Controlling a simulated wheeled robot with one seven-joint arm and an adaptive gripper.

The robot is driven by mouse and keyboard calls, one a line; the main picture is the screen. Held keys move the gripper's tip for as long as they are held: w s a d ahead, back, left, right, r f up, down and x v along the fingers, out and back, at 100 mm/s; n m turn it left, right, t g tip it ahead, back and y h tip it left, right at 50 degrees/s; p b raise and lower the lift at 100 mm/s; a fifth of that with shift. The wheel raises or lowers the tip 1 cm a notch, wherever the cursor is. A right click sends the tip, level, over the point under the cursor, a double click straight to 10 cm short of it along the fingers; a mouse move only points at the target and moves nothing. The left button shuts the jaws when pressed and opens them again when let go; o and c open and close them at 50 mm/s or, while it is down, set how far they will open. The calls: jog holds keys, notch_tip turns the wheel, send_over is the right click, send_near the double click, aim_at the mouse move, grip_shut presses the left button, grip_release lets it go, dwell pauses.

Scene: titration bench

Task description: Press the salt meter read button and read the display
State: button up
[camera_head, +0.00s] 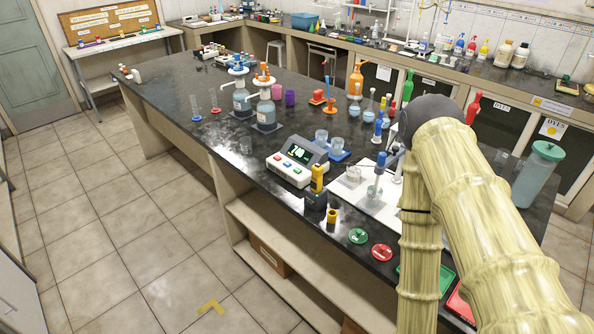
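A white bench meter (290,170) stands near the front edge of the dark bench, with a lit green display (300,153) on its raised grey head. The display's characters are too small to read surely. Coloured buttons, including red and blue ones, sit on its low front panel; their labels are not legible. A yellow and black upright device (317,190) stands just right of the meter. I cannot tell from labels which one is the salt meter. My arm, in pale ribbed covering, fills the right side and runs down out of the picture. My gripper is not in view.
Beakers on a blue tray (339,155) stand behind the meter. A white stand base (372,205) with glassware is to its right, partly behind my arm.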

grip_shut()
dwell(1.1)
